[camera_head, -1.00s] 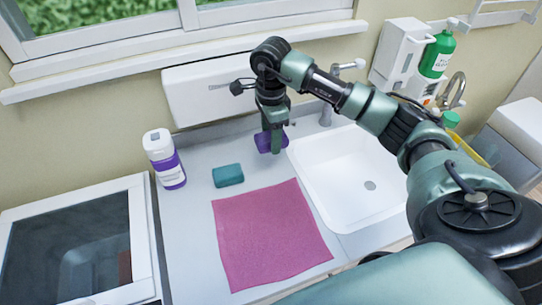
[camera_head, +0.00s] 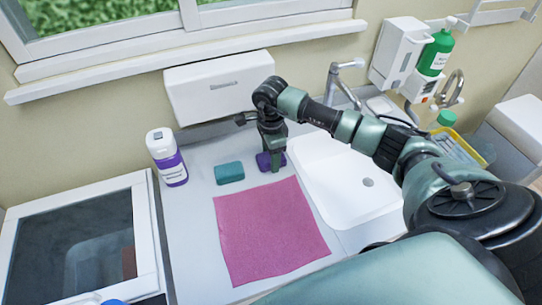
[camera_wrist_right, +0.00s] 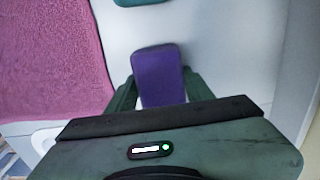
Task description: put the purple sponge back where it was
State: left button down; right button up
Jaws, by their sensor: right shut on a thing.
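The purple sponge (camera_head: 265,162) is between the fingers of my right gripper (camera_head: 274,166), at the counter just left of the sink and behind the pink cloth. In the right wrist view the sponge (camera_wrist_right: 158,76) shows between the two green fingers of my right gripper (camera_wrist_right: 158,92), which is shut on it. The sponge is low, at or close to the counter surface; I cannot tell whether it touches. My left gripper is not in view.
A teal sponge (camera_head: 229,173) lies to the left of the purple one. A white bottle with a purple label (camera_head: 167,157) stands farther left. The pink cloth (camera_head: 268,230) lies in front. The white sink (camera_head: 345,185) is to the right. A wall dispenser (camera_head: 222,88) is behind.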

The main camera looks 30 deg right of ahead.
jog(key=o, duration=1.2)
jog(key=shift+f, duration=0.1)
jog(key=shift+r+b, duration=1.7)
jog(key=shift+r, duration=4.5)
